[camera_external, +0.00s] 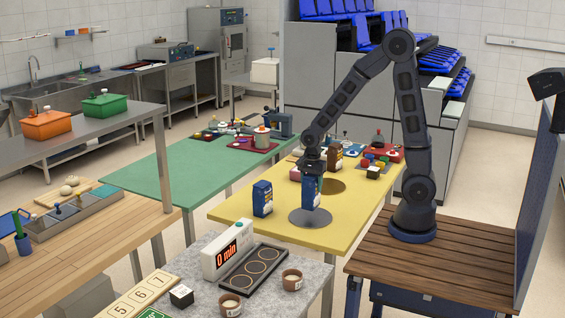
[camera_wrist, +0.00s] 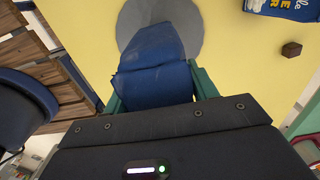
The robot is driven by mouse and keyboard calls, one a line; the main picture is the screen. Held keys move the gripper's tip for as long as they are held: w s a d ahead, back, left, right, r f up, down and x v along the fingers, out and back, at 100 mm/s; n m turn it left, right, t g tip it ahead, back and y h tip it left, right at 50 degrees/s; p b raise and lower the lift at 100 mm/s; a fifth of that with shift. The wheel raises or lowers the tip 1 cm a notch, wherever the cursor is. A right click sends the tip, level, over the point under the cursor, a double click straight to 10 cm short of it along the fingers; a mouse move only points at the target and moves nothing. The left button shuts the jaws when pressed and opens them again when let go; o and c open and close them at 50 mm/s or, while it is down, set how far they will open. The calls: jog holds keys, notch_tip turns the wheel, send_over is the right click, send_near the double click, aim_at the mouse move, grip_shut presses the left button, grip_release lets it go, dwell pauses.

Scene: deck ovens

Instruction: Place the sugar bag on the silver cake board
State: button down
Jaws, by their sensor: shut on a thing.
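My gripper (camera_external: 312,165) points down over the yellow table and is shut on a blue bag (camera_external: 311,193), taken to be the sugar bag. In the wrist view the bag (camera_wrist: 153,50) sits between the green fingers of my gripper (camera_wrist: 154,88); its label is not readable there. The round silver cake board (camera_external: 310,219) lies flat on the table. The bag is upright over the board's rear part; I cannot tell whether its base touches. The board (camera_wrist: 193,40) also shows around the bag in the wrist view.
A second blue bag (camera_external: 262,198) stands left of the board on the yellow table (camera_external: 238,209). A gold-brown round board (camera_external: 333,186) lies behind the held bag. A brown cube (camera_wrist: 291,48) shows in the wrist view. Several small items crowd the table's far end; its front is clear.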

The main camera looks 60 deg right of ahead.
aim_at(312, 175)
jog(key=shift+f, duration=2.3)
jog(key=shift+f, duration=0.15)
jog(key=shift+c, duration=2.3)
grip_release()
notch_tip(312, 175, up, 11)
jog(key=shift+r, duration=0.1)
jog(key=shift+s+d+r, duration=0.1)
jog(key=shift+s+r, duration=0.05)
jog(key=shift+r, duration=0.75)
jog(key=s+d+r+n+t, duration=0.2)
jog(key=s+r+n, duration=0.6)
jog(key=s+n, duration=0.1)
jog(key=s+d+r+n+t, duration=0.2)
jog(key=s+r+n, duration=0.5)
jog(key=s+n, duration=0.2)
jog(key=shift+s+d+r+t, duration=0.3)
jog(key=shift+s+d+r, duration=0.1)
jog(key=shift+s, duration=0.25)
